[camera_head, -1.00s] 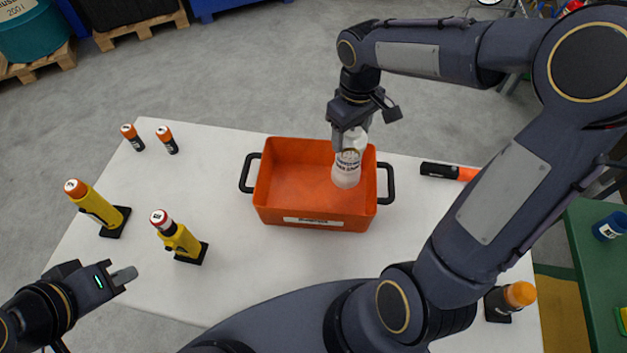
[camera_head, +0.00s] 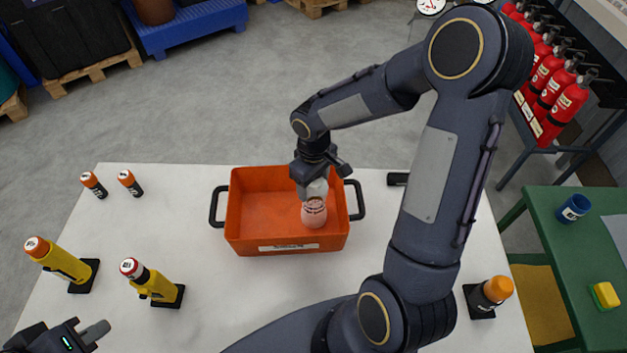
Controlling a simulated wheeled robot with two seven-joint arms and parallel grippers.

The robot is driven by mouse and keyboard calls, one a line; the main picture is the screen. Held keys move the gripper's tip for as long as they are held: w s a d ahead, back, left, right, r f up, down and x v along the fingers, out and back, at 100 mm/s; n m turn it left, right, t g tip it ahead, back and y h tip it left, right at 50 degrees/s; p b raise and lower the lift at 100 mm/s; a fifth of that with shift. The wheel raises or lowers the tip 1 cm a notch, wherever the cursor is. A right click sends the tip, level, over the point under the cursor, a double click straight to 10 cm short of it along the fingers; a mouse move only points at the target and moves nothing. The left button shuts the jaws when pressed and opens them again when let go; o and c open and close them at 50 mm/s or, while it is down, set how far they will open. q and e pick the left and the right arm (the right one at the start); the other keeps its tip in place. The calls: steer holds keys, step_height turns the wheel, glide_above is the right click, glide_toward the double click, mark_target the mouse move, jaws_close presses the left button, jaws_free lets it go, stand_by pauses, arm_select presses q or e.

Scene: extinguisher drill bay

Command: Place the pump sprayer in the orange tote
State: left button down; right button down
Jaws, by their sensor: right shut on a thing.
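The orange tote (camera_head: 287,245) stands on the white table with a black handle at each end. The pump sprayer (camera_head: 314,212), a pale bottle with a dark printed label, is upright inside the right part of the tote's opening. My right gripper (camera_head: 314,184) is shut on the sprayer's top from above. The gripper hides the sprayer's head, and I cannot tell whether its base touches the tote floor. My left gripper (camera_head: 92,335) is at the lower left edge, away from the tote; its fingers are partly cut off and their opening is unclear.
An orange-capped item (camera_head: 490,295) is at the right. A green table (camera_head: 560,255) and red extinguishers (camera_head: 565,100) stand beyond. The table before the tote is clear.

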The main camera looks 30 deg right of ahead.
steer(key=shift+f, duration=0.1)
steer(key=shift+c, duration=1.8)
jaws_free()
step_height(320, 180, up, 12)
steer(key=shift+r, duration=0.1)
steer(key=s+a+r+m+t+y, duration=0.1)
steer(key=s+a+m+t+y, duration=0.1)
steer(key=s, duration=0.6)
steer(key=s+a+r+m+t+y, duration=0.1)
steer(key=s+a+r+m+t, duration=0.1)
steer(key=s, duration=0.7)
steer(key=shift+s+r+m+t+y, duration=0.15)
steer(key=shift+r+m+t+y, duration=0.2)
steer(key=shift+m+t, duration=0.45)
steer(key=shift+a+f, duration=0.1)
